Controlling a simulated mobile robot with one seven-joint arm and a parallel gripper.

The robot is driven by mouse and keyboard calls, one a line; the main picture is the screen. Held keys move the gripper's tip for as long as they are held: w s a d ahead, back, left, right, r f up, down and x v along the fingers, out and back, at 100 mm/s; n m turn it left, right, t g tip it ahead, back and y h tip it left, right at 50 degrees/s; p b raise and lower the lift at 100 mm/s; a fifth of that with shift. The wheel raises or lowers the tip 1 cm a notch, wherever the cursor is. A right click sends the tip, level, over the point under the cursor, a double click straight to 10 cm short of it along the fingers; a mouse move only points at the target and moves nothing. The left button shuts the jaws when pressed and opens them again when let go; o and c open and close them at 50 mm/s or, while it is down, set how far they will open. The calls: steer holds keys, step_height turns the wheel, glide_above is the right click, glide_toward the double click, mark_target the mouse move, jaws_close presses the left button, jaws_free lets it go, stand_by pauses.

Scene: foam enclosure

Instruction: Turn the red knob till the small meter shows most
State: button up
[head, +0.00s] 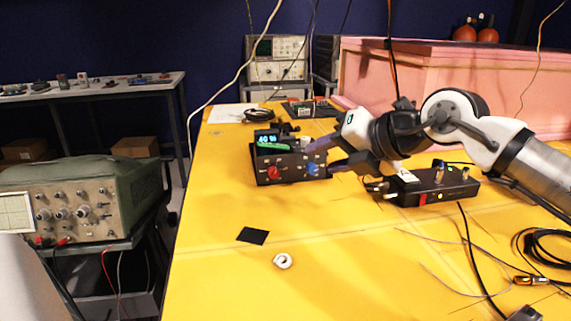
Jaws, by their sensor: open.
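The red knob (273,172) is on the front left of a small black box (291,178) on the yellow table. A blue knob (312,169) is to its right on the same face. A small meter (266,138) at the top of the box has a dark screen with light blue characters that look like "40 %". A green strip lies just below it. My gripper (319,158) is open at the right end of the box, its fingers near the blue knob. It is apart from the red knob. I cannot tell whether it touches the box.
A second black box (428,187) with knobs and a red switch stands right, below my arm. A black square (252,236) and a white ring (283,261) lie in front. Cables cover the right side. A pink foam block (440,75) stands behind. The front left table is mostly clear.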

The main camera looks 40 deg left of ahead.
mark_target(277, 172)
steer(key=x, duration=1.3)
steer(key=shift+s+a+f, duration=0.1)
steer(key=shift+a, duration=0.25)
jaws_close()
